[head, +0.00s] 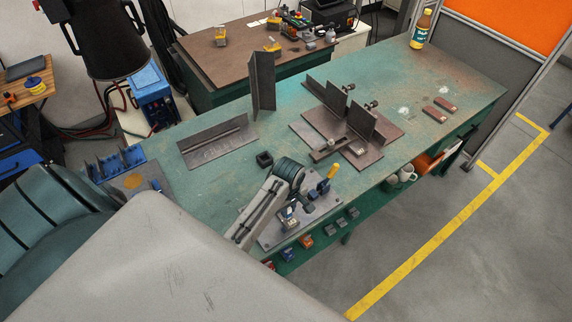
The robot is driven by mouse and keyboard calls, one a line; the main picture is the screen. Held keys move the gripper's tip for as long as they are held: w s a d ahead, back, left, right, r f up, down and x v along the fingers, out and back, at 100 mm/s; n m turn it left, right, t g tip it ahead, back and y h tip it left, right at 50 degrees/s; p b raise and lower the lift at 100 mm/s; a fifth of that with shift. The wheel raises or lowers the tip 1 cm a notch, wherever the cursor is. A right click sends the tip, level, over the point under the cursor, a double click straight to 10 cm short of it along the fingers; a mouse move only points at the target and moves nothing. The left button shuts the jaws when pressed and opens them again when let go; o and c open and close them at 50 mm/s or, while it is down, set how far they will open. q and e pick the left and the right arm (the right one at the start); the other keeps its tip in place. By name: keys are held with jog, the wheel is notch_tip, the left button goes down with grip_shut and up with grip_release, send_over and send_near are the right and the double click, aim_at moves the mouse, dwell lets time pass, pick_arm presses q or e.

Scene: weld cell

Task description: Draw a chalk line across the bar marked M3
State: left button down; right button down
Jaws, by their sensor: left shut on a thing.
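Two short reddish-brown bars, a nearer one (434,114) and a farther one (446,104), lie side by side on the right part of the green bench. Each has a pale mark at one end, too small to read, so I cannot tell which is M3. My left gripper (291,217) is over a grey plate at the bench's front edge, well left of the bars. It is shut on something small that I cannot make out. No chalk can be told apart. My right gripper is not in view.
A brown fixture plate (299,124) with upright angle plates stands mid-bench, between my left gripper and the bars. A yellow-handled clamp (327,180) is close beside the gripper. A steel angle (217,142) lies behind. A bottle (421,29) stands at the far right.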

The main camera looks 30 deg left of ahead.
pick_arm(q)
jog(key=shift+w+d, duration=0.1)
jog(key=shift+w+d, duration=0.15)
jog(key=shift+w, duration=0.25)
jog(key=shift+w+d, duration=0.15)
jog(key=shift+w, duration=0.25)
jog(key=shift+w+d, duration=0.1)
jog(key=shift+w, duration=0.15)
notch_tip(320, 180, up, 7)
dwell(0.9)
jog(key=shift+f, duration=0.1)
dwell(0.4)
jog(key=shift+f+b, duration=0.45)
jog(key=shift+f, duration=2.6)
jog(key=shift+f, duration=0.35)
